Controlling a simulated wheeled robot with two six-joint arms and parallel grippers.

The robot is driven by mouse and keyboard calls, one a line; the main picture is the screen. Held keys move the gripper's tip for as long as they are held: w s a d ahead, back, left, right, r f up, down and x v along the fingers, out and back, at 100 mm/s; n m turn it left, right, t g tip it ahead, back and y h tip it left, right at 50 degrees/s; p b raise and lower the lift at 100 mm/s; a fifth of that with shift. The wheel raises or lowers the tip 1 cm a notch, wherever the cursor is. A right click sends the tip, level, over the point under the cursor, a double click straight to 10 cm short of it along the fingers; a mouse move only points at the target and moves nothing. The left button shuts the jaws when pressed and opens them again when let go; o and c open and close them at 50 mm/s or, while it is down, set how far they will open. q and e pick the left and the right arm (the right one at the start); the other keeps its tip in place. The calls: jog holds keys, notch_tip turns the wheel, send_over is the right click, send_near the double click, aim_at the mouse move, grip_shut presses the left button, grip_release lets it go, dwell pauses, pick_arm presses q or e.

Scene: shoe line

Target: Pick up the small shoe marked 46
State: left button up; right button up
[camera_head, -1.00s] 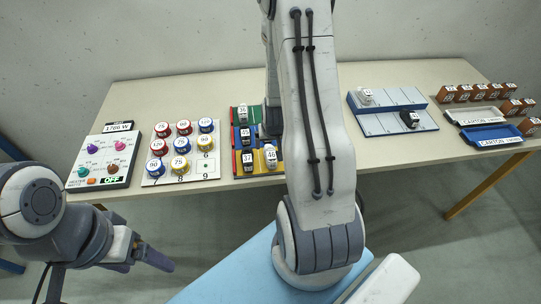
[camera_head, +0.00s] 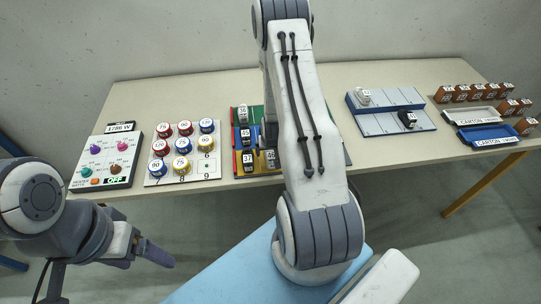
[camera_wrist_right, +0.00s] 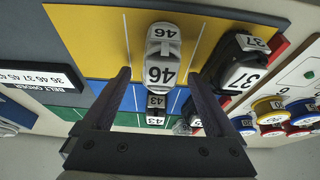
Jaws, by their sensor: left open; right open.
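The small grey-white shoe marked 46 (camera_wrist_right: 163,55) lies on the yellow strip of a coloured board (camera_wrist_right: 105,40) in the right wrist view. In the head view the shoe (camera_head: 271,160) is at the board's near row, beside my right arm. My right gripper (camera_wrist_right: 161,82) is open, its fingers to either side of the shoe's line and apart from it; contact does not show. In the head view my right arm mostly hides that gripper. My left gripper (camera_head: 141,258) is open and empty, low at the left, in front of the table.
A black-and-white shoe marked 37 (camera_wrist_right: 240,65) lies close beside the right finger. A shoe marked 43 (camera_wrist_right: 156,108) sits on the blue strip. Numbered round pots (camera_wrist_right: 270,108) stand beside the board. A two-level grey-blue rack (camera_head: 380,122) with two shoes stands further right.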

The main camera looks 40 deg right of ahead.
grip_shut()
jog(key=shift+r, duration=0.15)
